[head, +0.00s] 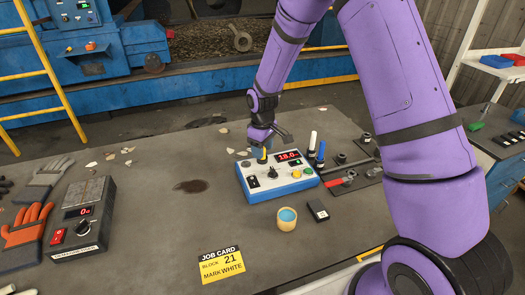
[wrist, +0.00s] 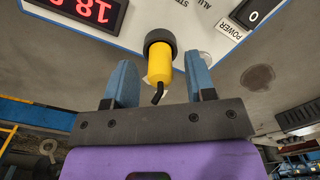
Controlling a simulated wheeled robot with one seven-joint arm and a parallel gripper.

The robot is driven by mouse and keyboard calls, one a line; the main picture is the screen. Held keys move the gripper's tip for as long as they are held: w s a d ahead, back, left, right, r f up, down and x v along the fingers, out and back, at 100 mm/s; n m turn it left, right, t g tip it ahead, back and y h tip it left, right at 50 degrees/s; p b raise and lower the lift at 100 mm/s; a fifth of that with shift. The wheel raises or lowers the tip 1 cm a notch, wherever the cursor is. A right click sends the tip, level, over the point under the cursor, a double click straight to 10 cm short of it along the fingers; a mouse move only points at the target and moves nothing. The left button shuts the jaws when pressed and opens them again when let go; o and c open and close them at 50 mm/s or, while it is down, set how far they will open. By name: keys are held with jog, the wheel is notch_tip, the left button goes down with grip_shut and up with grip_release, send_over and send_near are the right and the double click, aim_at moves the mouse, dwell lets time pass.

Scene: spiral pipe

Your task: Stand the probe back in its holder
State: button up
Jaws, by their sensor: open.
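The probe (wrist: 159,68) is a short yellow cylinder with a black cable end pointing toward the wrist camera. Its far end meets a black round collar (wrist: 159,40) at the edge of the white-faced control box. In the head view the yellow probe (head: 262,156) shows at the box's rear left, below my gripper (head: 261,143). The box (head: 278,178) is blue and white with a red display and knobs. My gripper (wrist: 160,78) is open, its two blue fingers on either side of the probe with visible gaps. How deep the probe sits in the collar is hidden.
A small cup with blue contents (head: 287,219) and a black block (head: 318,211) stand before the box. Markers (head: 320,154) stand at its right, near a dark tray of metal parts (head: 350,175). A job card (head: 221,265), a second meter (head: 80,220) and gloves lie left.

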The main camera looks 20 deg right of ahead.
jog(key=s+d+r+m+t, duration=0.1)
jog(key=s+r, duration=0.2)
jog(key=r, duration=0.7)
jog(key=s+d+r, duration=0.1)
jog(key=s+r, duration=0.1)
jog(key=r, duration=0.8)
jog(key=s+d+r+m+t, duration=0.1)
jog(key=s+r, duration=0.3)
jog(key=s, duration=0.5)
jog(key=s+d+r+m+t, duration=0.1)
jog(key=s+r, duration=0.4)
jog(key=s, duration=0.5)
jog(key=s+d+r+m+t, duration=0.2)
jog(key=s+r+m, duration=0.2)
jog(key=s, duration=0.6)
jog(key=shift+d+r+m, duration=0.2)
jog(key=shift+d+m, duration=0.1)
jog(key=shift+d, duration=0.1)
